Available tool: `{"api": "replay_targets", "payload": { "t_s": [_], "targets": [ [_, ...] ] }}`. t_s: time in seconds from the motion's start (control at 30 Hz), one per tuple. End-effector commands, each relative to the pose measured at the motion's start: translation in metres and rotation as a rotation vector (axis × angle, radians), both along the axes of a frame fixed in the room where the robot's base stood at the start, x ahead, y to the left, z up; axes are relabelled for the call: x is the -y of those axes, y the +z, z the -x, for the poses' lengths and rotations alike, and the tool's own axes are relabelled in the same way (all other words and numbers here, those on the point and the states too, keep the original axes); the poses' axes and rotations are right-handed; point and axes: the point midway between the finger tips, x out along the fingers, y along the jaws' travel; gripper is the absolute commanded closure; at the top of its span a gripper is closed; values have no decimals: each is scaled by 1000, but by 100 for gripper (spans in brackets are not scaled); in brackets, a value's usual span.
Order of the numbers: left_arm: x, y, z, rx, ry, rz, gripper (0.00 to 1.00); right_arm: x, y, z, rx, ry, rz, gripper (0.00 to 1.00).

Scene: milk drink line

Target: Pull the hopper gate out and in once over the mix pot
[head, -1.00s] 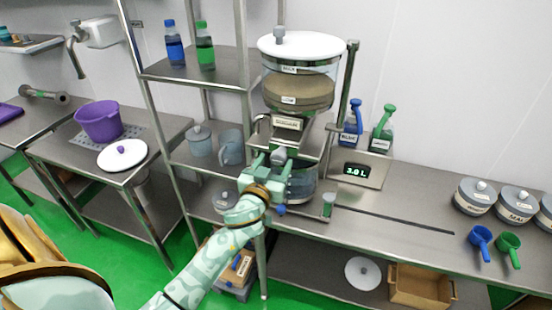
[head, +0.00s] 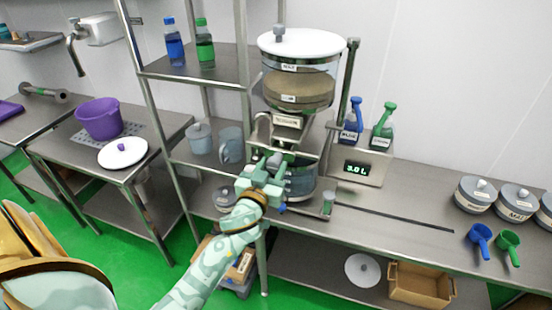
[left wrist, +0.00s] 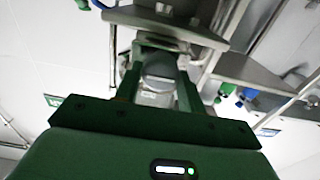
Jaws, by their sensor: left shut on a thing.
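The hopper (head: 298,88) has a white lid and brown powder inside, and stands on a metal stand over the bench. The hopper gate under its spout is mostly hidden behind my gripper. My left gripper (head: 271,165) is shut on the gate's grey round handle (left wrist: 160,68), which shows between its fingers in the left wrist view. The steel mix pot (head: 303,180) stands below the gate, partly hidden by my gripper. I cannot tell how far the gate is out, or whether powder is falling. My right gripper is not in view.
A display reading 3.0 L (head: 357,168) stands right of the pot. Blue and green bottles (head: 353,124) stand behind it. Lidded tubs (head: 476,194) and blue and green scoops (head: 481,240) are at the right. A shelf rack (head: 205,62) stands close on the left.

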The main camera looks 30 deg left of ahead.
Motion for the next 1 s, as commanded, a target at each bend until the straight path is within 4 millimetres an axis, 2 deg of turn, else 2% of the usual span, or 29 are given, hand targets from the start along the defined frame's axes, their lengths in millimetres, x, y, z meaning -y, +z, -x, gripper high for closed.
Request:
{"api": "replay_targets", "payload": {
  "t_s": [0.1, 0.2, 0.5, 0.53, 0.6, 1.0],
  "targets": [
    [6, -3, 23, -6, 1, 8, 100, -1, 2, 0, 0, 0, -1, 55],
    [8, -2, 33, -4, 1, 4, 100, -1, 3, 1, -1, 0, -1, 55],
    [8, -2, 35, -5, 1, 1, 100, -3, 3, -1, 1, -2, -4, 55],
    [8, -2, 35, -6, 1, 1, 55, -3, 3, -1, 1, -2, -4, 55],
    [8, -2, 35, -5, 1, 1, 41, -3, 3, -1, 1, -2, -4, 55],
    [7, -1, 32, -4, -1, 1, 41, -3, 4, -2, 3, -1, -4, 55]
  ]
}}
